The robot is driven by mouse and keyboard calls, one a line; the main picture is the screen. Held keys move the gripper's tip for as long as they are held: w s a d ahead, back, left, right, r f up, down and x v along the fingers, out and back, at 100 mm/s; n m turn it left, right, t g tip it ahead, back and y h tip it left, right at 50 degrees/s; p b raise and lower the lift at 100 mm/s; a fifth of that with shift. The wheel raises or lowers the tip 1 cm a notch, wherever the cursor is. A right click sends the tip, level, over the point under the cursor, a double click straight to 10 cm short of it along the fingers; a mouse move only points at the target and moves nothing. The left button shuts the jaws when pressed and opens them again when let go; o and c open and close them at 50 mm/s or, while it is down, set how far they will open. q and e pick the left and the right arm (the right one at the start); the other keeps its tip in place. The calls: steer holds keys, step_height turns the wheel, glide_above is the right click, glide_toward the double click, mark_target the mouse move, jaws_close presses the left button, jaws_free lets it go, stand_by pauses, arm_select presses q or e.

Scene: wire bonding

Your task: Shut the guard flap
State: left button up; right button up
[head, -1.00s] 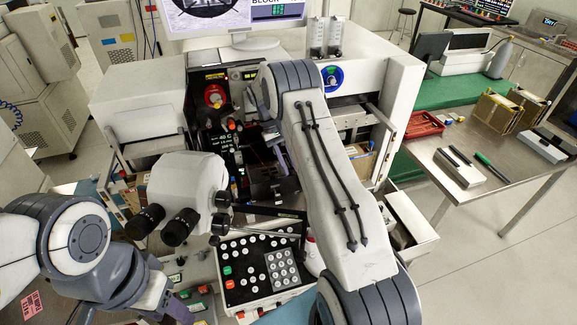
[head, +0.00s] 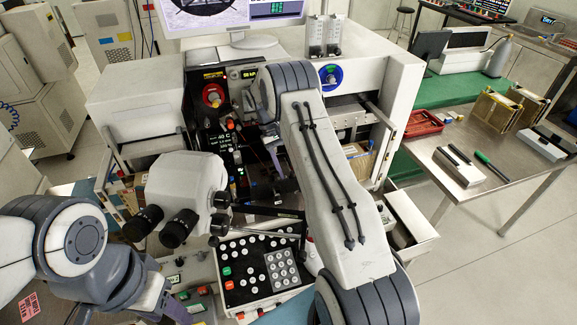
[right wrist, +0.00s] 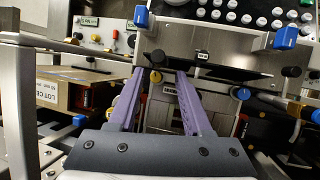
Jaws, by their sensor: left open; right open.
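The guard flap (right wrist: 222,70) looks like a thin dark plate in the right wrist view, seen nearly edge-on, with a black knob close to its left end. In the head view the area around it is small and dark, and my right arm covers part of it. My right gripper (right wrist: 161,74) has two purple fingers, spread apart with nothing between them. Their tips are at the flap's left part; I cannot tell whether they touch it. My left gripper (head: 176,310) is at the lower left in the head view, partly hidden, empty as far as it shows.
The white microscope head (head: 185,184) with black eyepieces stands left of my right arm. A keypad panel (head: 258,270) lies in front of the machine. In the right wrist view a cardboard box (right wrist: 78,90) sits left of the fingers, and blue-capped posts (right wrist: 285,37) stand to the right.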

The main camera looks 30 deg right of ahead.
steer(key=r+b, duration=0.1)
steer(key=r, duration=0.1)
steer(key=r+b, duration=0.1)
steer(key=r, duration=0.1)
steer(key=shift+s+d+b, duration=0.15)
steer(key=shift+s+b, duration=0.05)
steer(key=shift+b, duration=0.15)
steer(key=s+d+r+b, duration=0.3)
steer(key=s+d+r, duration=0.3)
steer(key=s, duration=0.3)
steer(key=shift+s+r+b, duration=0.15)
steer(key=shift+r+b, duration=0.2)
steer(key=shift+r, duration=0.1)
steer(key=shift+d, duration=0.1)
steer(key=shift+c, duration=0.3)
